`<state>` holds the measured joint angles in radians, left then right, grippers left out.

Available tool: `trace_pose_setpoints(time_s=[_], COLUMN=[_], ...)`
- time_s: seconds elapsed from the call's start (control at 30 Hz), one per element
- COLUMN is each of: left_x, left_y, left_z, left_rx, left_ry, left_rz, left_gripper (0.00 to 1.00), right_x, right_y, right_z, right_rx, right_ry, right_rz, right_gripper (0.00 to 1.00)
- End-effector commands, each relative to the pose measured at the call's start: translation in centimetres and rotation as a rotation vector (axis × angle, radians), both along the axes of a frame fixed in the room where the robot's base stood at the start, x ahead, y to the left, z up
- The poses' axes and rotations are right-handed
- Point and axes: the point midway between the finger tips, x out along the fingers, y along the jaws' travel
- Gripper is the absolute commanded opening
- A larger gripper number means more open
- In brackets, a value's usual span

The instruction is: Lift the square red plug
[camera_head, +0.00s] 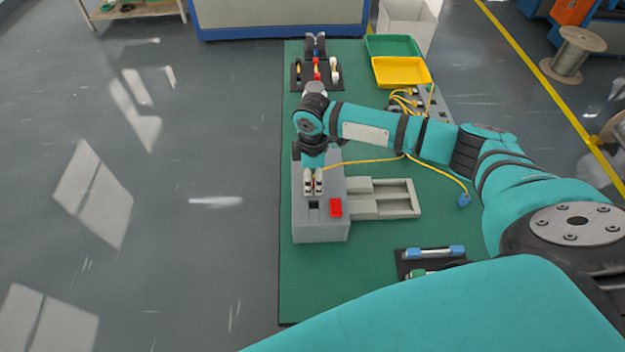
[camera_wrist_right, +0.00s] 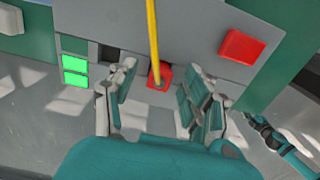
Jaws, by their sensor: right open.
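The square red plug (camera_wrist_right: 165,73) sits at the grey box's (camera_head: 321,229) face, with a yellow cable running from it. In the right wrist view it lies between the two fingers of my right gripper (camera_wrist_right: 158,103). The fingers stand apart, with a visible gap on each side of the plug. In the head view my right gripper (camera_head: 314,183) points down over the grey box and largely hides the plug. My left gripper cannot be made out in either view.
A red block (camera_head: 335,207) and a dark slot (camera_head: 314,207) are on the box. A grey bracket (camera_head: 400,199) stands right of it. A blue connector (camera_head: 464,200) lies on the green table (camera_head: 380,262). Yellow (camera_head: 400,82) and green trays are at the back.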

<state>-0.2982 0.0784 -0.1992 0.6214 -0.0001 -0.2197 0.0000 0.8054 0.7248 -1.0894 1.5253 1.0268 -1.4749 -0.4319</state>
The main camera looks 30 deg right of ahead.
Motion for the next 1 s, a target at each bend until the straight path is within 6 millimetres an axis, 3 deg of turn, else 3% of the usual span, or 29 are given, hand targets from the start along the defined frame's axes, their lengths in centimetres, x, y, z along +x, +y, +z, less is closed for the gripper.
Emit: trace_pose_setpoints(time_s=[0.17, 0.53, 1.0], left_x=[-0.18, -0.29, -0.31], left_y=[0.00, -0.01, 0.01], left_z=[-0.06, -0.06, -0.43], left_rx=[0.000, 0.000, 0.000], left_ry=[0.003, 0.005, 0.005], left_rz=[-0.001, -0.001, -0.002], left_gripper=[0.00, 0.00, 0.00], right_x=[0.03, 0.05, 0.17], right_y=[0.01, 0.01, 0.01], right_z=[0.00, 0.05, 0.87], right_rx=[0.000, 0.000, 0.001], right_ry=[-0.001, -0.001, -0.004], right_rz=[0.000, 0.000, 0.000], right_gripper=[0.49, 0.00, 0.00])
